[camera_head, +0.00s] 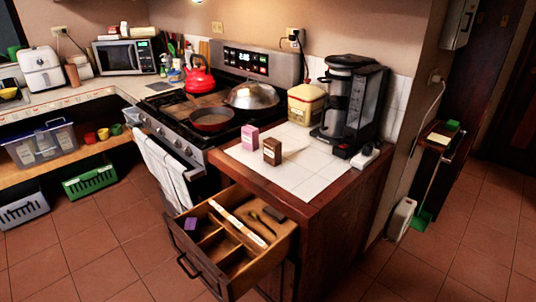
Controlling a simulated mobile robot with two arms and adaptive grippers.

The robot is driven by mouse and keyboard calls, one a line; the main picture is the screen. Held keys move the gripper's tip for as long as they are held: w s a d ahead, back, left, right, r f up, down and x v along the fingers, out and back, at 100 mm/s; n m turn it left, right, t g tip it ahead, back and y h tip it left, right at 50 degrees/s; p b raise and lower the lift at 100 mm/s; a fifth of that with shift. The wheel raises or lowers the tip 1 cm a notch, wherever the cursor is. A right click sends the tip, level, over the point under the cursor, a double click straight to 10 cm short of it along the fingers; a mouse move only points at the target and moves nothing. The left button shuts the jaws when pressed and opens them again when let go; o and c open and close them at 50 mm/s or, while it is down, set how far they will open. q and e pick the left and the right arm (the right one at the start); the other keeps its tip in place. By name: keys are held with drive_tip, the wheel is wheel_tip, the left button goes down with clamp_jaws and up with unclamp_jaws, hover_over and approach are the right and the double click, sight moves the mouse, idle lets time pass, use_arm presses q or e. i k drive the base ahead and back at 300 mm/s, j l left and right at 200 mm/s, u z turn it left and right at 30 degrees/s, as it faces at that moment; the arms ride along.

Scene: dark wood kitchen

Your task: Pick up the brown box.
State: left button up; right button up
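The brown box (272,151) is small and stands upright on the white tiled counter (305,188), near its front left part. A pink box (250,137) of similar size stands just behind and to the left of it, close by. Nothing is seen holding either box. Neither my left nor my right gripper shows in the head view.
Below the counter, a drawer (185,250) stands pulled out, with utensils inside. A coffee maker (350,105) and a yellow container (305,104) stand behind the boxes. The stove (180,128) with pans and a red kettle (199,75) is left. Tiled floor lies open in front.

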sight(272, 146)
drive_tip(key=i+l+u, duration=0.1)
drive_tip(key=l, duration=0.25)
drive_tip(key=i+l, duration=0.35)
drive_tip(key=i+l+u, duration=0.15)
drive_tip(key=l, duration=0.25)
drive_tip(key=i+l+u, duration=0.1)
drive_tip(key=l, duration=0.3)
drive_tip(key=i, duration=0.1)
